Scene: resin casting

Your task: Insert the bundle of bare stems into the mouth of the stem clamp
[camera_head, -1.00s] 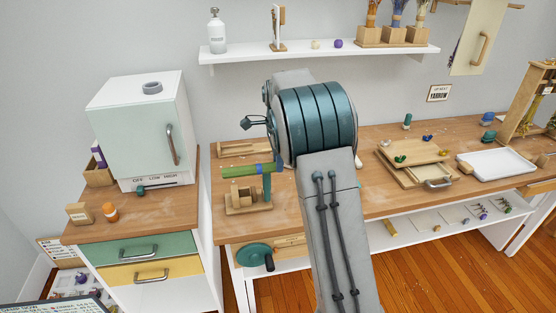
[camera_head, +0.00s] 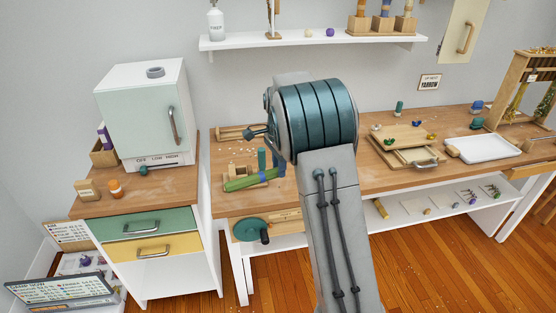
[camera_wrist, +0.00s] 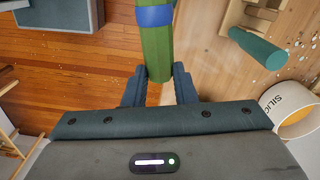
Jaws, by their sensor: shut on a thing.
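The bundle of bare stems is a green cylinder with a blue band; in the wrist view the bundle (camera_wrist: 157,50) lies between the dark fingers of my gripper (camera_wrist: 160,74), which is shut on its near end. In the head view the bundle (camera_head: 248,182) is nearly level at the bench's left front, its right end near my arm. A wooden stand with a teal upright post (camera_head: 262,158), seemingly the stem clamp, is just behind it, partly hidden. In the wrist view a teal cylinder (camera_wrist: 257,47) and wooden frame lie right of the bundle, apart from it. The clamp's mouth is unclear.
A white tub (camera_wrist: 295,108) lettered "SILIC" is at the right of the wrist view. A pale green oven (camera_head: 143,105) stands left. A wooden tray (camera_head: 411,137) and white tray (camera_head: 482,149) sit on the bench's right. A teal hand wheel (camera_head: 249,230) is on its front.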

